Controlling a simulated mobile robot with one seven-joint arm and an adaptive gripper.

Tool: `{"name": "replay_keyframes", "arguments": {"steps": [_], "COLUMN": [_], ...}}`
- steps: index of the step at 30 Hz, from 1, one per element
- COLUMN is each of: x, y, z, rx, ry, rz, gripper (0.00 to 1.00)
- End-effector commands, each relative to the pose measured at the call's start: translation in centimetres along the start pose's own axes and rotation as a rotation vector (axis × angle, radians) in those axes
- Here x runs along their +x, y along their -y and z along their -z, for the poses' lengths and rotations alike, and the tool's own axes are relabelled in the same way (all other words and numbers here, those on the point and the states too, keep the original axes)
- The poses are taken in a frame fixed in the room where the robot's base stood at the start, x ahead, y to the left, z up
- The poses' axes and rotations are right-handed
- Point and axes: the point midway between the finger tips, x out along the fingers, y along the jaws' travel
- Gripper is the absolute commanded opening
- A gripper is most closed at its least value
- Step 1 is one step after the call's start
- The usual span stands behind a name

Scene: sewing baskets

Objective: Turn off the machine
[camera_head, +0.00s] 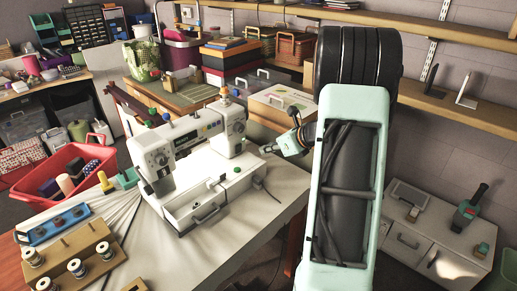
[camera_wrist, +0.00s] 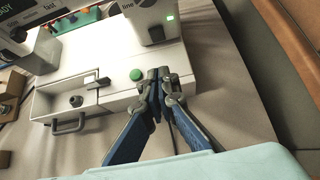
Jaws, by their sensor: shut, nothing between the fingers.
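A white sewing machine (camera_head: 188,147) stands on a cloth-covered table. In the wrist view, its base (camera_wrist: 125,100) carries a round green button (camera_wrist: 136,75), a small black lever (camera_wrist: 97,83) and a dark knob (camera_wrist: 76,101). A small green light (camera_wrist: 170,17) glows on the upright part, near the word "line". My gripper (camera_wrist: 159,73) is shut and empty, its tips just right of the green button in the picture. I cannot tell whether they touch the base. In the head view my gripper (camera_head: 268,149) is at the machine's right side.
A red basket (camera_head: 60,172) with thread spools, a blue spool holder (camera_head: 55,222) and a wooden spool rack (camera_head: 72,258) lie left of the machine. Wall shelves (camera_head: 460,105) are behind my arm. A low grey cabinet (camera_head: 408,240) stands at right.

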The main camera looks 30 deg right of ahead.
Motion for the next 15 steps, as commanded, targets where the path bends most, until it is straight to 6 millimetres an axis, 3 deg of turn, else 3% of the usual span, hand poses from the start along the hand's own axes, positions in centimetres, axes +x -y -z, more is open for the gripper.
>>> {"name": "replay_keyframes", "arguments": {"steps": [12, 15], "x": [8.8, 9.8], "y": [-0.2, -0.1], "z": [0.1, -1.5], "rx": [0.0, -0.005], "ry": [-0.001, 0.002], "rz": [-0.003, -0.003], "gripper": [0.0, 0.0]}}
